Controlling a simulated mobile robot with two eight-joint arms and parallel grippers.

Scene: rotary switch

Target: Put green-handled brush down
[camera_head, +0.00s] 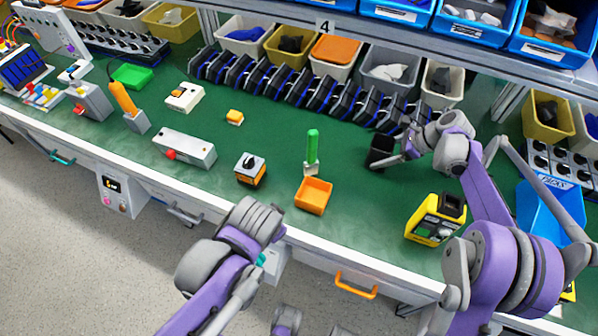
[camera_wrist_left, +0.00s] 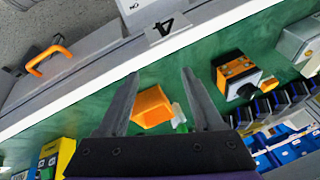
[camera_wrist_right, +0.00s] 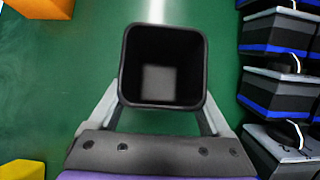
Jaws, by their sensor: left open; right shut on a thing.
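The green-handled brush (camera_head: 312,147) is at the middle of the green bench, just behind a small orange tray (camera_head: 314,194), handle pointing to the back in the head view. I cannot tell whether it stands or lies. In the left wrist view, part of its green handle (camera_wrist_left: 181,126) shows beside the orange tray (camera_wrist_left: 152,106), partly hidden by a finger. My left gripper (camera_wrist_left: 158,75) is open and empty, with the brush and tray seen between its fingers. My right gripper (camera_head: 386,160) is shut on a black square cup (camera_wrist_right: 163,65), which looks empty and upright.
An orange-and-black rotary switch (camera_head: 250,171) and a grey box with a red button (camera_head: 185,150) are left of the tray. A yellow-and-black device (camera_head: 435,219) is at the right front. A row of black-and-blue units lines the back. Green bench around the cup is clear.

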